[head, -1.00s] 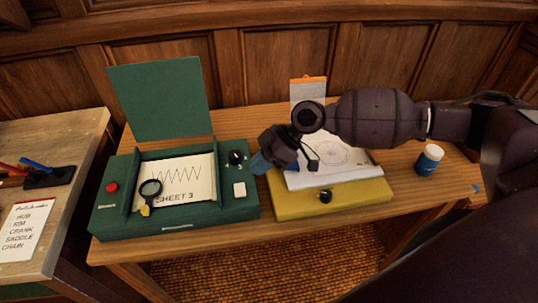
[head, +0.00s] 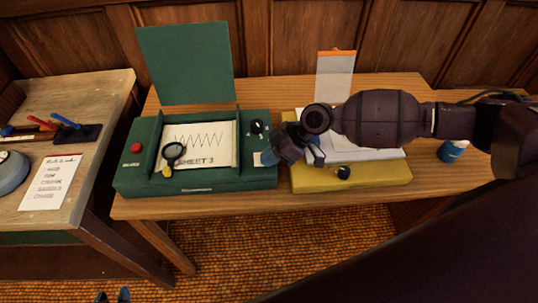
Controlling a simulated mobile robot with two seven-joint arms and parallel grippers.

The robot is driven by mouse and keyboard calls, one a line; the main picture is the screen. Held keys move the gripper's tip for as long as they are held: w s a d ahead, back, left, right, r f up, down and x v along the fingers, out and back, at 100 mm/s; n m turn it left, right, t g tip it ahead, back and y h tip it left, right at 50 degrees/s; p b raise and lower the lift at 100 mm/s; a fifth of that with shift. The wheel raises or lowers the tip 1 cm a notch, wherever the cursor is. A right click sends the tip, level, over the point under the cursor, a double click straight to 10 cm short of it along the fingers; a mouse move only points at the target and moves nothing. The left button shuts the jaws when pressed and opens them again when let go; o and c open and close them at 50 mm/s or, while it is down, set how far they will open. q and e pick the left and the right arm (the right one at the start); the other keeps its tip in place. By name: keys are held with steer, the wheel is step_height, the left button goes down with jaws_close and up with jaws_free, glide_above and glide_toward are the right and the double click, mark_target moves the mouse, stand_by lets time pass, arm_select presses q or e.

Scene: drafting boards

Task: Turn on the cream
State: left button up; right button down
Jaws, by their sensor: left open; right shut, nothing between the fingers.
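A green box (head: 195,187) with a raised green lid (head: 184,62) stands on the wooden table. On its right side is a small cream button (head: 257,160), below a black knob (head: 257,127). A red button (head: 136,148) is on its left side.
A yellow board (head: 315,181) with a black knob (head: 343,172) and paper lies just right of the green box. A magnifier (head: 172,152) rests on the sheet. A blue pot (head: 452,151) stands further right. A side bench (head: 90,170) is at the left.

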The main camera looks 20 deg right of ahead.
steer(key=shift+s+f+t, duration=0.25)
steer(key=shift+f+t, duration=0.05)
steer(key=shift+f, duration=0.1)
steer(key=shift+w, duration=0.1)
steer(key=shift+w+r, duration=0.1)
steer(key=shift+w, duration=0.1)
steer(key=shift+w+d+r+b, duration=0.15)
steer(key=shift+w+r+b, duration=0.25)
steer(key=shift+w, duration=0.15)
